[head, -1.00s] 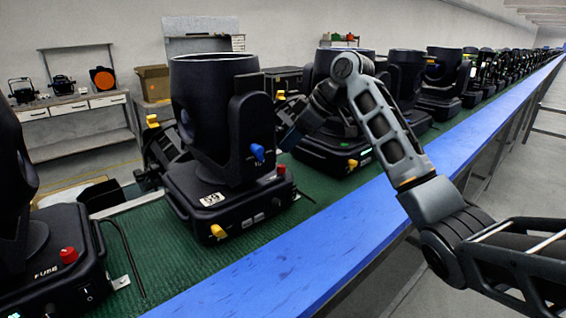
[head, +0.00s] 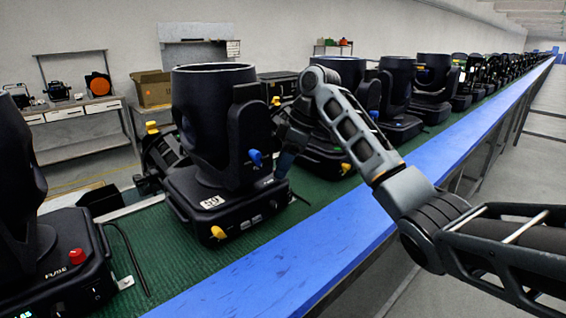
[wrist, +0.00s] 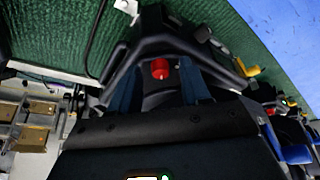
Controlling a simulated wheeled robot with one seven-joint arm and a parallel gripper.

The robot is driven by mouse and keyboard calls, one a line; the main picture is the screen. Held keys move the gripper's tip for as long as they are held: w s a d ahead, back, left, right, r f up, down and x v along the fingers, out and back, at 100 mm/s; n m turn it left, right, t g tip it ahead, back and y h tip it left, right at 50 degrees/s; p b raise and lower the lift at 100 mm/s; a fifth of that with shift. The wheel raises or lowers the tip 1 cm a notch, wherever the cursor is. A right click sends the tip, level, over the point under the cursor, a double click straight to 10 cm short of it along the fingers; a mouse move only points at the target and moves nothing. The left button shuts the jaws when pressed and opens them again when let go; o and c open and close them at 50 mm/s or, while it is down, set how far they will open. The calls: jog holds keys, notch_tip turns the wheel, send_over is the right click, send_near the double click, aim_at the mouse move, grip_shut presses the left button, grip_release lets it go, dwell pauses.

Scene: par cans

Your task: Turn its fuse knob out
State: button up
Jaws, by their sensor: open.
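A black moving-head light (head: 213,129) with a white "59" tag stands on the green belt. Its red fuse knob (wrist: 160,68) shows in the wrist view, between and just ahead of my two finger tips. My gripper (wrist: 160,82) is open, one finger on each side of the knob, with gaps visible. In the head view my gripper (head: 284,173) is at the right end of this light's base and hides the knob. Whether the fingers reach around the knob in depth, I cannot tell.
The light has a blue knob (head: 256,158) and a yellow knob (head: 218,232) close by. A left-hand light (head: 55,262) has its own red knob (head: 77,256) marked FUSE. More lights line the belt (head: 250,262) behind my arm. A blue rail (head: 262,275) edges it.

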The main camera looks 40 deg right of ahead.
jog(key=shift+f, duration=0.1)
jog(key=shift+c, duration=0.5)
grip_shut()
